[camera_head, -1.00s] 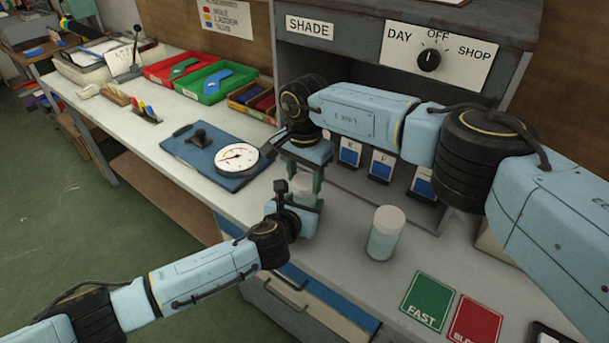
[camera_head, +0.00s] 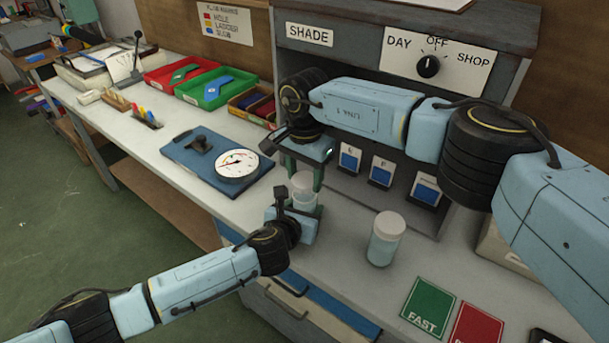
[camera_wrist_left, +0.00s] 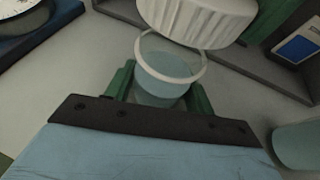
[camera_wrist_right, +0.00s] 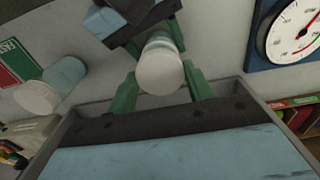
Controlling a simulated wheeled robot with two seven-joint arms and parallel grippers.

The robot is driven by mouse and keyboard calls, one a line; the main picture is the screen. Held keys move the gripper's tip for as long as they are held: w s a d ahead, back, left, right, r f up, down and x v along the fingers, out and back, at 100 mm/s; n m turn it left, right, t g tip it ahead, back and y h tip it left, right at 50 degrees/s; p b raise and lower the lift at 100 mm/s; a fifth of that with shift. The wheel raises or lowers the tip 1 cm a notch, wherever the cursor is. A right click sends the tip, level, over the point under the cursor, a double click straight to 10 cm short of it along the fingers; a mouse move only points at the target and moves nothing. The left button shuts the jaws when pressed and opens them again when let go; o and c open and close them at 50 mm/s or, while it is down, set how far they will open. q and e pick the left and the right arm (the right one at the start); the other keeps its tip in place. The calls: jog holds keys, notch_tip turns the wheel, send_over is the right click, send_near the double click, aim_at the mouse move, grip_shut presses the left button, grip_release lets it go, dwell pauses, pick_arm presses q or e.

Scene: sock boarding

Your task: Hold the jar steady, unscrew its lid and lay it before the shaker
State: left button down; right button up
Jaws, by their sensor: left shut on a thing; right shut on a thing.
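A clear jar with pale blue contents (camera_head: 304,201) stands between the green fingers of my left gripper (camera_head: 296,218), which is shut on it. The left wrist view shows the jar's open round rim (camera_wrist_left: 203,75). The white ribbed lid (camera_wrist_left: 200,18) is just above the rim, apart from it and off to one side. My right gripper (camera_head: 304,172) comes from above and is shut on the lid, which also shows between its fingers in the right wrist view (camera_wrist_right: 160,72). A similar container with a white top, probably the shaker (camera_head: 385,240), stands upright to the right.
A green FAST card (camera_head: 428,306) and a red card (camera_head: 477,326) lie front right. A blue board with a round dial (camera_head: 237,165) lies left. The SHADE cabinet (camera_head: 330,65) rises behind my right arm. Bare counter surrounds the shaker.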

aim_at(305, 179)
jog(key=shift+r, duration=2)
pick_arm(q)
jog(key=shift+c, duration=2.3)
grip_release()
